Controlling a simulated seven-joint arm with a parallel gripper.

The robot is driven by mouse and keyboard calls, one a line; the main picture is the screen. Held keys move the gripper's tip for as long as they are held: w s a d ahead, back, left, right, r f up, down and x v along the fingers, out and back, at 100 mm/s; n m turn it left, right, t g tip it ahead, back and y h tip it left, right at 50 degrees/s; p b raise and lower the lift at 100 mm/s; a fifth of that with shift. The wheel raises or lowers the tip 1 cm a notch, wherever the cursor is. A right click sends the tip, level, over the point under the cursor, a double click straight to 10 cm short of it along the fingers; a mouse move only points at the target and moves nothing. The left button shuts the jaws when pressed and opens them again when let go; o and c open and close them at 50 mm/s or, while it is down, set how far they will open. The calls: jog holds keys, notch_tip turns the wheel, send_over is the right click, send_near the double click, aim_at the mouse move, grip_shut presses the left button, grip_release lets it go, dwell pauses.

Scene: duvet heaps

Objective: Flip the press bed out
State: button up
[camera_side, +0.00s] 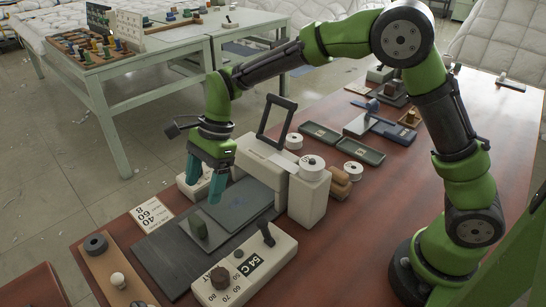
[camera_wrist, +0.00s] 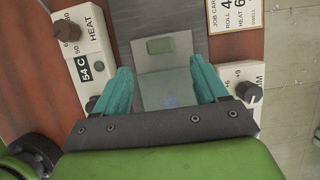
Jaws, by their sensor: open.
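The press (camera_side: 307,200) is a cream machine with an upright black frame handle (camera_side: 277,122). Its grey bed (camera_side: 165,258) lies flat on the table before it, with a bluish plate area (camera_side: 245,202) nearer the press. A small grey-green block (camera_side: 198,228) stands on the bed; in the wrist view the block (camera_wrist: 160,46) is beyond my fingertips. My gripper (camera_side: 203,195) is open and empty, pointing down above the bed. In the wrist view its teal fingers (camera_wrist: 161,70) straddle the bed's pale glossy part (camera_wrist: 166,88). No contact is visible.
A HEAT box (camera_side: 245,272) reading 54 C, with knob and black lever, flanks the bed. A second knob box (camera_wrist: 243,90) and a job card (camera_side: 152,214) lie on its other side. White spools (camera_side: 312,163) and green trays (camera_side: 360,150) stand behind the press.

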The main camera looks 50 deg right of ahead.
aim_at(197, 219)
jog(key=x, duration=1)
jog(key=shift+a, duration=0.1)
